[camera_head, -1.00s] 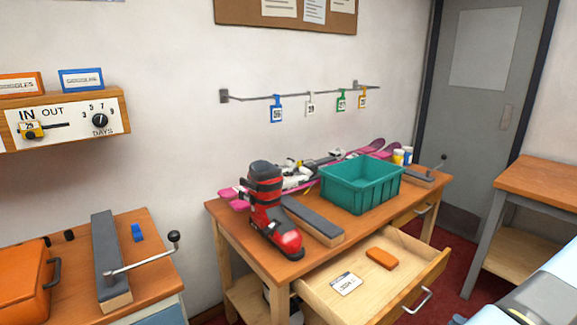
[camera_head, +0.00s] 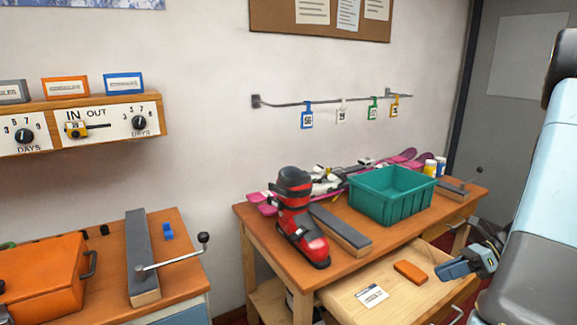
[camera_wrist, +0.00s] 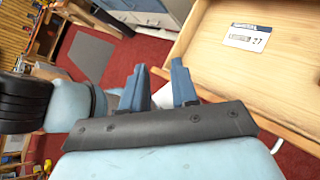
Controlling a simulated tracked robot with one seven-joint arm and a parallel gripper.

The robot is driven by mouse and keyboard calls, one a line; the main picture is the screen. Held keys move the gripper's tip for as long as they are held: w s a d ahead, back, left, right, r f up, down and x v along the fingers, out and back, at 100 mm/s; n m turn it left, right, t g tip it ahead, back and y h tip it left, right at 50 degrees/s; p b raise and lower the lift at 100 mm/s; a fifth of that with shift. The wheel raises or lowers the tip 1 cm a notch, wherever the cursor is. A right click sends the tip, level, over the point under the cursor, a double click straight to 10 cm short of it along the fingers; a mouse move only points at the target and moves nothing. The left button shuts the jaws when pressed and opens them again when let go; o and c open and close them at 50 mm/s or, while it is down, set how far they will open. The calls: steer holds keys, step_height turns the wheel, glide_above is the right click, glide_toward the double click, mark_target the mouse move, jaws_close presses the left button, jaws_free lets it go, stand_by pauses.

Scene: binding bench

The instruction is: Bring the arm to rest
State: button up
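My arm (camera_head: 545,190) stands at the right of the head view, pale blue and grey. My gripper (camera_head: 462,266) is over the right part of the open drawer, to the right of the orange block. In the wrist view my gripper (camera_wrist: 160,82) has its two blue fingers apart, with red floor showing between them and nothing held. The open wooden drawer (camera_wrist: 210,65) is just right of the fingers there, with a white card (camera_wrist: 247,38) in it.
The drawer (camera_head: 350,301) juts out from the bench (camera_head: 378,235), holding the card (camera_head: 372,296) and an orange block (camera_head: 411,272). The bench bears a red boot (camera_head: 300,225) and a green bin (camera_head: 390,197). A second bench with an orange case (camera_head: 40,275) stands left.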

steer(key=s+a+r+n+t+h, duration=0.2)
steer(key=s+a+r+n+h, duration=0.3)
steer(key=a+r+n, duration=0.5)
steer(key=s+a+r+n+t+h, duration=0.2)
steer(key=s+a+r+n+h, duration=0.4)
steer(key=a+r+n, duration=0.4)
step_height(320, 180, up, 4)
steer(key=n+h, duration=0.1)
steer(key=n, duration=0.4)
steer(key=shift+s+f, duration=0.2)
steer(key=shift+a, duration=0.1)
stand_by(1.9)
